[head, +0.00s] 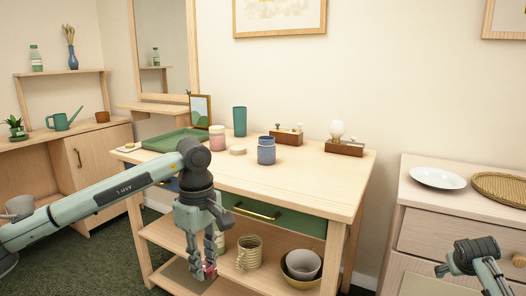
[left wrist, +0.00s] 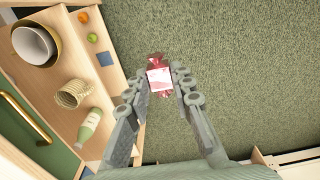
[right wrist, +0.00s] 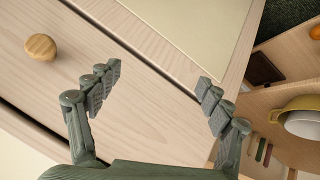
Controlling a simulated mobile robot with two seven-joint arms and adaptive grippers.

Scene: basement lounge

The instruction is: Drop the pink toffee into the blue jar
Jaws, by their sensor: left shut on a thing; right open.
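The blue jar (head: 266,152) stands upright on the top of the wooden table, near its middle. A round pale disc (head: 238,151), perhaps a lid, lies left of it. My left gripper (head: 203,268) points down in front of the table, at the height of its lower shelf and well below the jar. It is shut on the pink toffee (left wrist: 159,78), a wrapped sweet with twisted ends, seen between the fingertips in the left wrist view. My right gripper (right wrist: 158,88) is open and empty, near the drawer front of the right-hand cabinet.
The tabletop (head: 312,172) also bears a pink jar (head: 217,139), a teal tumbler (head: 240,121), a green tray (head: 172,141) and a lamp (head: 337,130). The tabletop's front right is clear.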

